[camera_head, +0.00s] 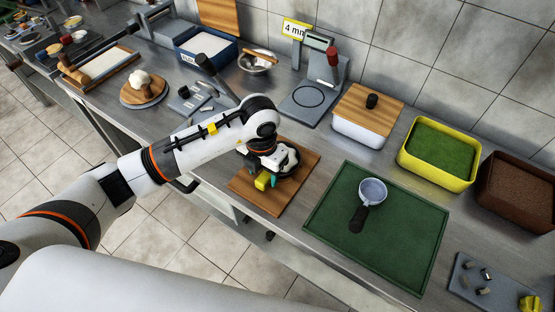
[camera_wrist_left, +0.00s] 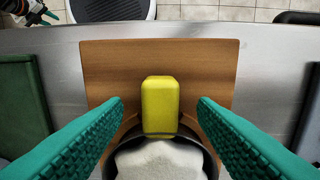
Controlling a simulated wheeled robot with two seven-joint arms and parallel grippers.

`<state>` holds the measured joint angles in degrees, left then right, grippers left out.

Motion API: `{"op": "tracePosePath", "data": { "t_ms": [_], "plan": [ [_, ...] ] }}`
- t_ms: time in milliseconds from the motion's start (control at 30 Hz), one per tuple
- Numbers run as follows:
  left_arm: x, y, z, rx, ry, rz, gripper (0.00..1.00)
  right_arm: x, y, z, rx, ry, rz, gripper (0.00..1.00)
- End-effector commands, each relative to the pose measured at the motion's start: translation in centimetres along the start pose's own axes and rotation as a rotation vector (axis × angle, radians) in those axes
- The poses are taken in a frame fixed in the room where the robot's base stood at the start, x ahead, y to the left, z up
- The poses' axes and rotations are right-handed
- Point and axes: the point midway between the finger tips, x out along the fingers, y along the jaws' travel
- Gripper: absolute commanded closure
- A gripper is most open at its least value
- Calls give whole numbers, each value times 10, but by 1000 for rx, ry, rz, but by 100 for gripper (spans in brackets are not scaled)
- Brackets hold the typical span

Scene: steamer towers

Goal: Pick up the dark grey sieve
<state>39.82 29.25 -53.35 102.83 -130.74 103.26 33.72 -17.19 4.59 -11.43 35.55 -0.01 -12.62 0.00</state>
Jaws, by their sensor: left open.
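A dark, round-rimmed piece (camera_wrist_left: 212,160) holding something white, with a yellow block (camera_wrist_left: 160,105) like a handle, rests on a brown wooden board (camera_head: 262,206). It may be the dark grey sieve; most of it is hidden. In the head view the yellow end (camera_head: 262,181) shows under my left wrist. My left gripper (camera_wrist_left: 160,108) is open, with one teal finger on each side of the yellow block and gaps between. A strainer-like tool (camera_head: 372,191) with a pale bowl and dark handle lies on the green mat. My right gripper (camera_wrist_left: 42,16) shows small at the left wrist view's top left corner.
The green mat (camera_head: 415,245) lies right of the board. Behind are a wooden-lidded white box (camera_head: 362,133), a yellow tub of green stuff (camera_head: 407,165), a brown tub (camera_head: 490,205) and a stand (camera_head: 316,95). A grey tray (camera_head: 468,282) sits front right.

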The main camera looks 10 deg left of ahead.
Motion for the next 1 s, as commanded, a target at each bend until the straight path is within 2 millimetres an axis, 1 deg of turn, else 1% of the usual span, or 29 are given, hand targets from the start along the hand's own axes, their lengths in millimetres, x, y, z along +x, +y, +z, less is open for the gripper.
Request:
{"op": "tracePosePath", "data": {
  "t_ms": [33, 100, 200, 433, 467, 700, 767, 800, 1000],
  "plan": [
    [5, 0, 1, -2, -4, 1, 47, -7, 0, 1, 0, 0, 0, 64],
    [15, 0, 0, -1, -2, 1, 47, -7, 0, 1, 0, 0, 0, 64],
    [24, 0, 0, 0, -1, 1, 47, -8, 0, 1, 0, 0, 0, 64],
    [26, 0, -1, 0, 2, 1, 47, -8, 0, 1, 0, 0, 0, 64],
    [26, 0, -1, 0, 2, 1, 49, -8, 0, 1, 0, 0, 0, 64],
    [26, 0, 0, 0, 1, 1, 88, -8, 0, 1, 0, 0, 0, 64],
    [26, 0, -1, 0, 2, 1, 98, -8, 0, 1, 0, 0, 0, 64],
    [26, 0, -1, 0, 2, 1, 100, -8, 0, 1, 0, 0, 0, 64],
    [25, 0, -1, 0, 3, 1, 100, -8, 0, 1, 0, 0, 0, 64]
  ]
}}
